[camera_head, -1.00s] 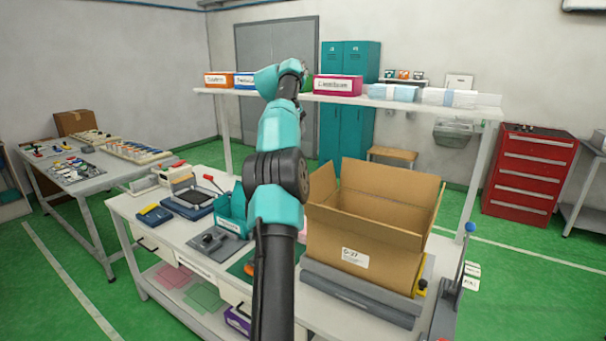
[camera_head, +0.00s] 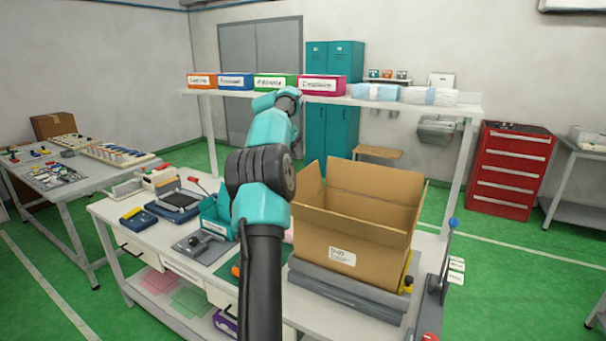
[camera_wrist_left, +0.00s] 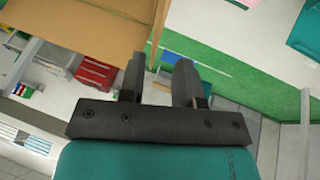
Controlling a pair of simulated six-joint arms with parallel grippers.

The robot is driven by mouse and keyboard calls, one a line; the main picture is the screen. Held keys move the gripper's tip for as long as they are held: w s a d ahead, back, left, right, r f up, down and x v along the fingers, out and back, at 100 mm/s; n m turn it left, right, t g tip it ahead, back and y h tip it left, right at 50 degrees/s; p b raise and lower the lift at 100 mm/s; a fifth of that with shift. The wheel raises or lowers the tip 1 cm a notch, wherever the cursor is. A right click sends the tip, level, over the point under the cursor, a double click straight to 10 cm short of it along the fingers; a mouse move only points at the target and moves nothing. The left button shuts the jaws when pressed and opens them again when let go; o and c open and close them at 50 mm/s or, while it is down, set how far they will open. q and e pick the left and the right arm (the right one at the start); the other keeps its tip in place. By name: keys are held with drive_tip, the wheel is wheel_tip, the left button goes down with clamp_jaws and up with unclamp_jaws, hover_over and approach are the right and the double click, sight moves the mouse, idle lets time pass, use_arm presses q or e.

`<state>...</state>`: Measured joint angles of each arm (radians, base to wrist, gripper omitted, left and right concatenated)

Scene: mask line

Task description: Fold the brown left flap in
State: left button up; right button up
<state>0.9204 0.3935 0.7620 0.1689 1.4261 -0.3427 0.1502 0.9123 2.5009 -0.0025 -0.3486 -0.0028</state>
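An open brown cardboard box (camera_head: 350,262) stands on a grey plate (camera_head: 345,288) on the bench, with a white label on its front. Its brown left flap (camera_head: 311,188) stands up, leaning slightly outward. The back and right flaps are also raised. In the head view my left arm rises in front of the box's left side and hides its own gripper. In the left wrist view my left gripper (camera_wrist_left: 160,78) is open, with a gap between its fingers and nothing in it. Brown cardboard (camera_wrist_left: 75,40) fills the upper left there, its edge close by the fingers; contact cannot be told. My right gripper is not in view.
A teal bin (camera_head: 214,219) and tools lie on the bench left of my arm. A lever stand (camera_head: 440,280) with a blue knob is right of the box. A shelf (camera_head: 390,103) with coloured bins runs behind and above. Space over the box is clear.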

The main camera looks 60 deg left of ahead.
sight(303, 170)
use_arm(q)
drive_tip(key=x, duration=0.9)
clamp_jaws()
idle(0.4)
